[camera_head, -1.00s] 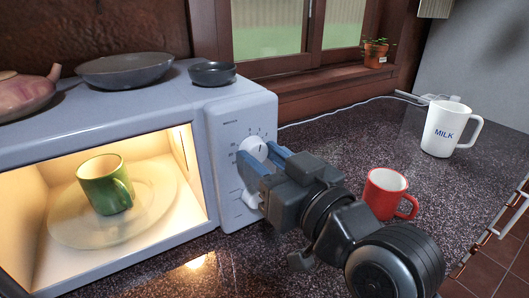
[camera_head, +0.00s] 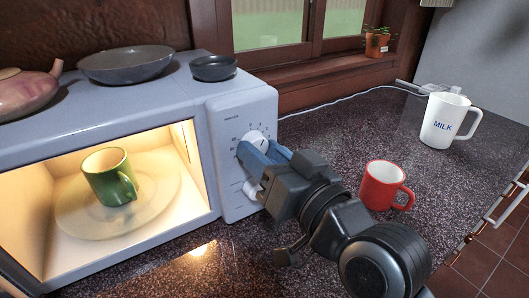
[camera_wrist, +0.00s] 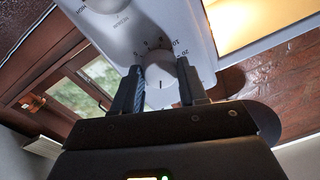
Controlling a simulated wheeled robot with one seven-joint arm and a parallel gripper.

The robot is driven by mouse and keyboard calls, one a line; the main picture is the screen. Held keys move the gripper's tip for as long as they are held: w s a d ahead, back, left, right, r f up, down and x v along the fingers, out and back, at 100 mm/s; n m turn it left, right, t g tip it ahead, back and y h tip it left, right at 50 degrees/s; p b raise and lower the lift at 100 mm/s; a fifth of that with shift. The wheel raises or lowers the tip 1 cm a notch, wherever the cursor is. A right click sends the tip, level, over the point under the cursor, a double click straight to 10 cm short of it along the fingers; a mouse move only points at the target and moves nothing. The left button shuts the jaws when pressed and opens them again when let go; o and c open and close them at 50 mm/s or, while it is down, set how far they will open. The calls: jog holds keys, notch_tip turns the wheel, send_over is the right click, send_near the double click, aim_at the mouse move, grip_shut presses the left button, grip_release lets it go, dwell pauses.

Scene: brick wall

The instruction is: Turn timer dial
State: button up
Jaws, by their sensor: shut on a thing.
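The timer dial (camera_head: 260,138) is a round white knob, the upper one on the microwave's front panel, with numbers around it. The microwave (camera_head: 238,105) is lit inside and open at the front. A green mug (camera_head: 103,178) stands on its glass plate.
A second white knob (camera_head: 251,188) sits below the dial, close to my gripper. A red mug (camera_head: 380,187) stands on the counter near my arm. A white MILK mug (camera_head: 440,125) is farther right. Bowls and a teapot (camera_head: 27,92) rest on top of the microwave.

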jog(key=o, duration=1)
jog(key=shift+o, duration=0.2)
jog(key=b+v, duration=0.1)
jog(key=v, duration=0.7)
jog(key=shift+b, duration=0.35)
jog(key=shift+w+f, duration=0.1)
jog(key=shift+f, duration=0.05)
jog(key=s+d+f+m+t+h, duration=0.1)
jog(key=s+d+f+m+h, duration=0.3)
jog(key=s+d+f+h, duration=0.65)
jog(key=s+d+f, duration=0.2)
jog(key=s+d, duration=0.1)
jog(key=s, duration=0.7)
jog(key=s+d+f+g, duration=0.1)
jog(key=s+d+f, duration=0.2)
jog(key=s, duration=0.7)
jog(key=shift+s+d, duration=0.3)
jog(key=shift+d, duration=0.5)
